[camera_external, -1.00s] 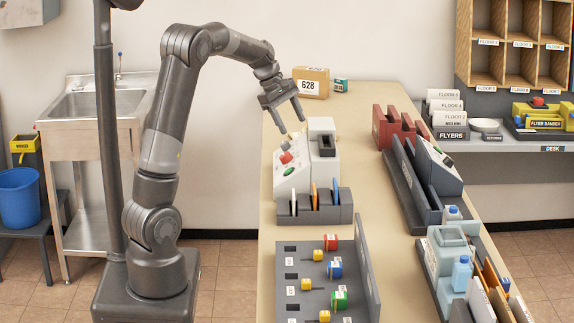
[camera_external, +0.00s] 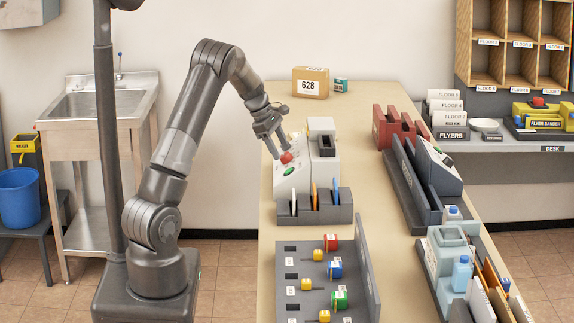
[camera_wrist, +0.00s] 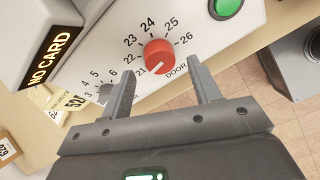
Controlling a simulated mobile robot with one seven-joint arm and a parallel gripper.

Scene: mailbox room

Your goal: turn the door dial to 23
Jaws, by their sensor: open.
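The red door dial (camera_wrist: 160,50) sits on a pale sloped panel (camera_wrist: 105,35) beside the word DOOR. A scale from 21 to 26 curves around it. Its white mark points to the lower left, close to 21. In the external view the dial (camera_external: 286,157) is on the white machine (camera_external: 325,152). My gripper (camera_wrist: 163,62) is open, one finger on each side of the dial in the wrist view. Whether the fingers touch it I cannot tell. My gripper (camera_external: 278,149) also shows right at the dial in the external view.
A green button (camera_wrist: 228,6) is close to the dial, and a second, smaller knob (camera_wrist: 106,93) with its own numbers is behind my left finger. A dark sign reads NO CARD (camera_wrist: 52,55). A card rack (camera_external: 325,214) stands in front of the machine.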

